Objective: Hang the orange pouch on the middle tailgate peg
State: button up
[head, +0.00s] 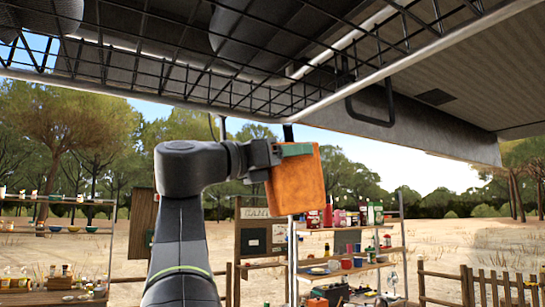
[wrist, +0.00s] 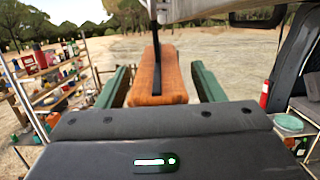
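The orange pouch (head: 298,185) hangs upright below the tailgate rack's lower edge in the head view. A dark strap (head: 288,133) runs up from its top towards that edge. I cannot make out the peg or the strap's top end. My gripper (head: 293,150) is at the pouch's upper part, coming from the left. In the wrist view the pouch (wrist: 157,80) stands between my two green fingers (wrist: 162,86), with a narrow gap on each side. The fingers are open around it.
A black wire rack (head: 200,85) with a metal rim spans overhead, close above my arm. A dark handle (head: 370,105) hangs to its right. Shelves with goods (head: 355,240) stand behind and below. The space right of the pouch is open.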

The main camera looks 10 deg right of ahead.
jog(key=b+v, duration=0.2)
jog(key=v, duration=1.1)
jog(key=shift+a+b, duration=0.3)
jog(key=shift+a, duration=0.1)
jog(key=shift+d, duration=0.1)
jog(key=p+x, duration=0.2)
jog(key=x, duration=0.9)
jog(key=shift+d, duration=0.25)
